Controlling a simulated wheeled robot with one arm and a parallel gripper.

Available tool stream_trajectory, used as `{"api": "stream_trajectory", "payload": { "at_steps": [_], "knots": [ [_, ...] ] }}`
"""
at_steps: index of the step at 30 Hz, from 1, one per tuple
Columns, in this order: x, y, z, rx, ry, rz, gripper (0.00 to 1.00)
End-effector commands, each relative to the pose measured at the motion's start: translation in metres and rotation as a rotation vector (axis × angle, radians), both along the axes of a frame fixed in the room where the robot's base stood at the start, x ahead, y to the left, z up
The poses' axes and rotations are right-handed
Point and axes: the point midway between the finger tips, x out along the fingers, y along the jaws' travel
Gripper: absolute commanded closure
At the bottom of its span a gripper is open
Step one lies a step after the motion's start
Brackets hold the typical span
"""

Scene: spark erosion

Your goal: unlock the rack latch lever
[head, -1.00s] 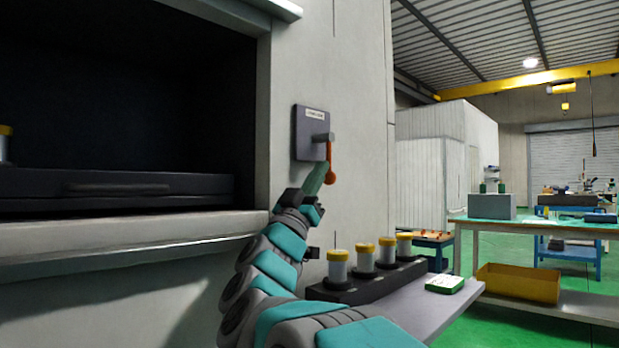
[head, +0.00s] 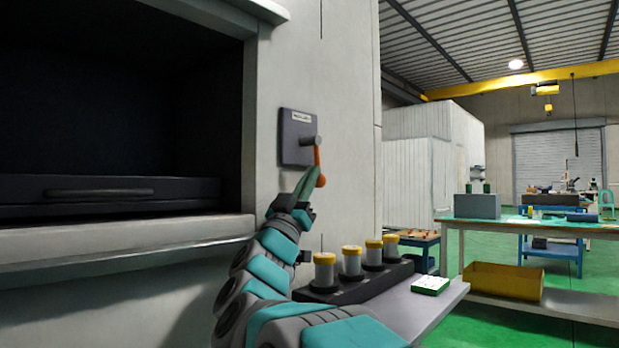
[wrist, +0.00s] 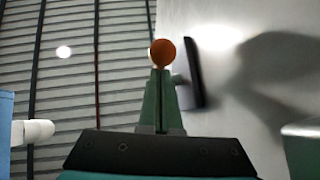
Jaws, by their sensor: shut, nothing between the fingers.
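The rack latch lever (head: 319,165) is an orange handle hanging down from a grey pivot on a dark labelled plate (head: 297,137), fixed to the pale machine wall. Its round orange knob (wrist: 162,52) shows in the wrist view just beyond my fingertips. My gripper (head: 312,178) has green fingers that are shut and empty. They point up at the lower end of the lever, close beside the knob. I cannot tell whether they touch it. In the wrist view my gripper (wrist: 161,82) hides the lower middle, and the plate (wrist: 192,73) is seen edge-on.
A dark open chamber with a black drawer (head: 130,193) lies left. Below the lever, a grey shelf (head: 425,305) bears a black rack of yellow-capped cylinders (head: 352,262) and a green-white box (head: 430,285). A workbench (head: 540,228) stands right, with green floor between.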

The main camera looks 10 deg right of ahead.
Motion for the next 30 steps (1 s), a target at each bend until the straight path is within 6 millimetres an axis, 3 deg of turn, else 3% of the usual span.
{"api": "stream_trajectory", "payload": {
  "at_steps": [11, 23, 30],
  "knots": [
    [-0.001, 0.000, 0.038, 0.000, -0.004, 0.000, 1.00],
    [-0.040, 0.000, 0.039, 0.000, -0.002, 0.001, 1.00],
    [-0.076, 0.000, 0.043, 0.001, -0.003, 0.001, 1.00]
  ]
}}
